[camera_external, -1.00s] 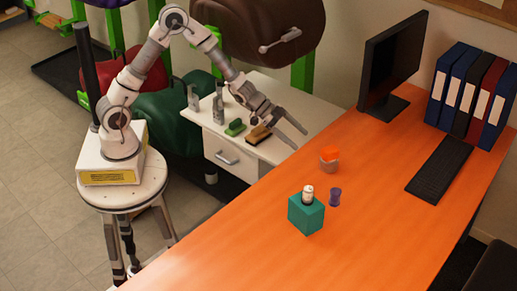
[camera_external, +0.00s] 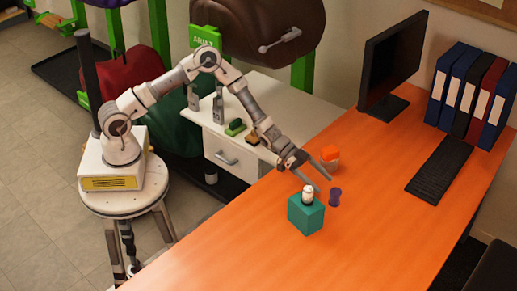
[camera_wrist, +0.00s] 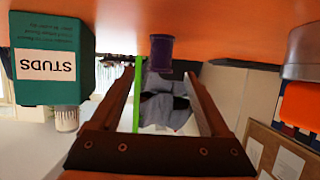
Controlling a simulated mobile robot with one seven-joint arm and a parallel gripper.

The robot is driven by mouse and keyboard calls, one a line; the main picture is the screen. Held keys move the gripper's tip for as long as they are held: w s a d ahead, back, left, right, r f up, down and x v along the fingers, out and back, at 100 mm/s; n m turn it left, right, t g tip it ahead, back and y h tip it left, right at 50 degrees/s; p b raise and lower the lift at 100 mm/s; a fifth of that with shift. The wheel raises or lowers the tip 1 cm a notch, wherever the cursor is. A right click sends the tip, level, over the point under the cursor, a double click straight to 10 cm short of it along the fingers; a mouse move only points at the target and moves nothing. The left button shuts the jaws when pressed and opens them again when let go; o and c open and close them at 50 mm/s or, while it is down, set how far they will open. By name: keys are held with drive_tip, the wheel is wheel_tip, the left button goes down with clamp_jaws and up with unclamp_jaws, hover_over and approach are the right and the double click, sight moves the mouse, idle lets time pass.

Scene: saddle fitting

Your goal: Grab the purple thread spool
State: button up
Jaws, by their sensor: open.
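The purple thread spool (camera_external: 335,197) stands upright on the orange desk, just right of a teal box. It also shows in the wrist view (camera_wrist: 161,52), near the top middle, between and beyond the fingertips. My gripper (camera_external: 323,179) is open and empty, low over the desk, with its fingers pointing toward the spool. In the wrist view its two fingers (camera_wrist: 163,70) spread on either side of the spool's line. The spool does not appear to be held, and I cannot tell the exact gap to it.
The teal box (camera_external: 306,217), marked STUDS in the wrist view (camera_wrist: 85,60), carries a small white container (camera_external: 308,193) left of the spool. A grey cup (camera_external: 329,166) with an orange item (camera_external: 330,153) stands behind. The desk's front right is clear.

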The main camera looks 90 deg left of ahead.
sight(334, 191)
drive_tip(key=shift+b+x, duration=0.4)
drive_tip(key=shift+x, duration=3.15)
drive_tip(key=shift+r, duration=0.25)
clamp_jaws()
